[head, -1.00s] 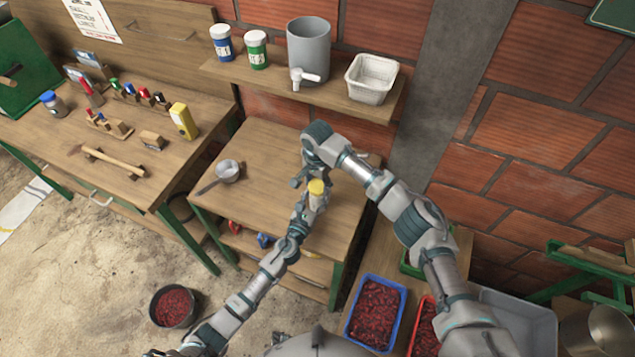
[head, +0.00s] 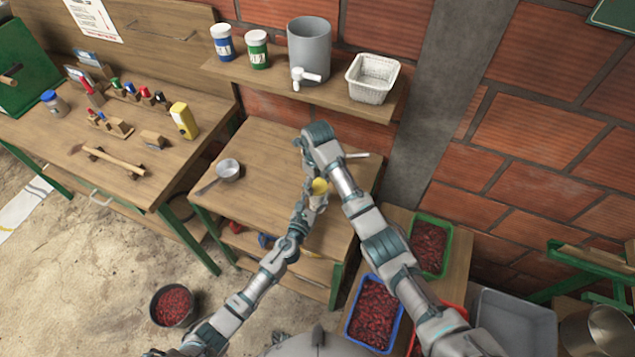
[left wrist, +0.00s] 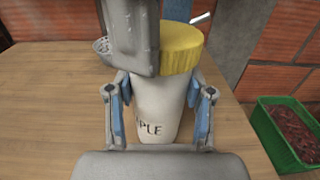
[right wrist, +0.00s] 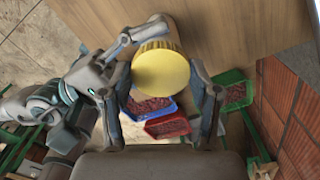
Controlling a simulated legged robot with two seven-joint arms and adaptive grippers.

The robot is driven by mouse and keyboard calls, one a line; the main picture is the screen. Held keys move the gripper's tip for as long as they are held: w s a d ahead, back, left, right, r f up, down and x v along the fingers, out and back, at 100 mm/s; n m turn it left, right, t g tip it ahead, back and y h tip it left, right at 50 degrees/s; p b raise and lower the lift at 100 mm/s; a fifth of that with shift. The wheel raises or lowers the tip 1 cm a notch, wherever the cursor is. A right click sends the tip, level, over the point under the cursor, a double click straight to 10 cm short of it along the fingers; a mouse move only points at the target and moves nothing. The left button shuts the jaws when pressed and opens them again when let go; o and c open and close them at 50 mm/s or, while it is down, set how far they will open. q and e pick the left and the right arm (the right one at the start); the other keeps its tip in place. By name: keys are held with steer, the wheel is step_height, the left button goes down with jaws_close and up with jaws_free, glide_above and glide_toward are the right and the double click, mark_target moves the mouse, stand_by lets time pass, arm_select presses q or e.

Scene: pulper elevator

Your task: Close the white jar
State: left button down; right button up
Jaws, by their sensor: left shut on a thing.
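The white jar (left wrist: 157,108), with dark lettering, stands between the blue-padded fingers of my left gripper (left wrist: 163,98), which is shut on its body. A yellow lid (left wrist: 182,50) is on top of the jar; I cannot tell how tightly it sits. In the head view the lid (head: 320,187) shows just left of my right forearm. My right gripper (right wrist: 162,85) is above the jar, with its fingers spread on both sides of the lid (right wrist: 161,72) and small gaps showing. Part of it hides the lid's left side in the left wrist view.
The jar is over a wooden table (head: 262,150) with a small metal pan (head: 228,170) at its left. A thin white stick (head: 357,155) shows behind my right arm. A shelf (head: 275,85) with containers is above. Crates of red cherries, including a blue one (head: 352,322), are at right.

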arm_select(q)
steer(key=shift+s+d, duration=0.1)
arm_select(e)
steer(key=o, duration=0.3)
steer(key=shift+a, duration=0.15)
steer(key=shift+o, duration=0.2)
steer(key=shift+r, duration=0.1)
steer(key=shift+r, duration=2.15)
steer(key=shift+c, duration=0.4)
